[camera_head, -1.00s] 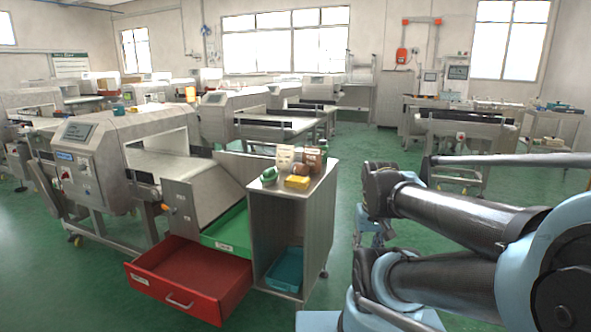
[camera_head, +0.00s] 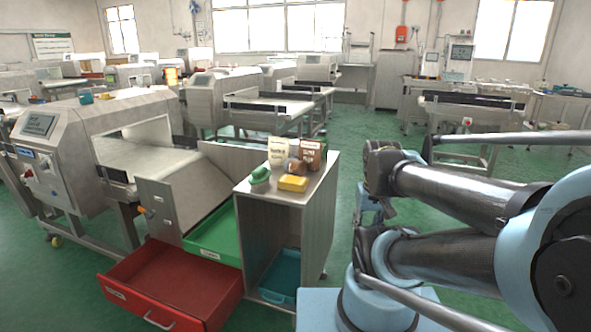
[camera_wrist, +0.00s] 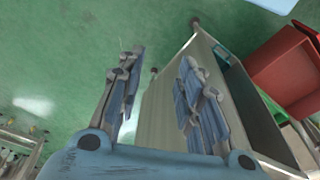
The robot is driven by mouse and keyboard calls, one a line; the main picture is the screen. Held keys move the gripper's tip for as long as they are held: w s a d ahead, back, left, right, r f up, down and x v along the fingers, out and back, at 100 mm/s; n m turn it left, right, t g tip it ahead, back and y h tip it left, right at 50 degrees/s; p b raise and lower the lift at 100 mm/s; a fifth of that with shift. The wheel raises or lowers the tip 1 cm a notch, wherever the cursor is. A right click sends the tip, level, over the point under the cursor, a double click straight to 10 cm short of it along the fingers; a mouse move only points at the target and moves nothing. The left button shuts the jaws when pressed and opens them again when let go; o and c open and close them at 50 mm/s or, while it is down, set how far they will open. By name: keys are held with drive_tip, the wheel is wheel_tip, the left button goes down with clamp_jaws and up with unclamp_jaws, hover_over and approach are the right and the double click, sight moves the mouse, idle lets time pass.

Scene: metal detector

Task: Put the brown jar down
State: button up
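A small rounded brown object (camera_head: 294,166), which may be the brown jar, stands on the top of the grey metal cabinet (camera_head: 312,190) in the head view. It is partly hidden among the packages and other items there. My gripper (camera_wrist: 160,62) is open in the wrist view, with its two blue-grey fingers apart. No jar shows between them, only the cabinet's side and green floor beyond. The gripper's fingers cannot be made out in the head view.
The cabinet top also holds a white bag (camera_head: 278,151), a brown bag (camera_head: 311,153), a yellow block (camera_head: 293,184) and a green-topped item (camera_head: 260,176). A teal bin (camera_head: 280,290) sits inside the cabinet. A green tray (camera_head: 215,247) and red drawer (camera_head: 175,285) lie left.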

drive_tip(key=shift+o, duration=1.4)
drive_tip(key=o, duration=0.5)
drive_tip(key=shift+s+a+r, duration=0.1)
drive_tip(key=shift+a+r, duration=0.05)
drive_tip(key=shift+r, duration=0.8)
drive_tip(key=shift+c, duration=0.2)
wheel_tip(320, 180, up, 22)
drive_tip(key=m+g+y, duration=0.1)
drive_tip(key=m+g, duration=0.3)
drive_tip(key=m, duration=0.4)
hover_over(295, 162)
drive_tip(key=w+d, duration=0.2)
drive_tip(key=w, duration=0.2)
drive_tip(key=s+f, duration=0.1)
drive_tip(key=f, duration=0.4)
drive_tip(key=a+f, duration=0.1)
drive_tip(key=f, duration=0.5)
drive_tip(key=s+a+f, duration=0.1)
drive_tip(key=f, duration=0.4)
drive_tip(key=shift+s+f, duration=0.25)
drive_tip(key=shift+s, duration=0.05)
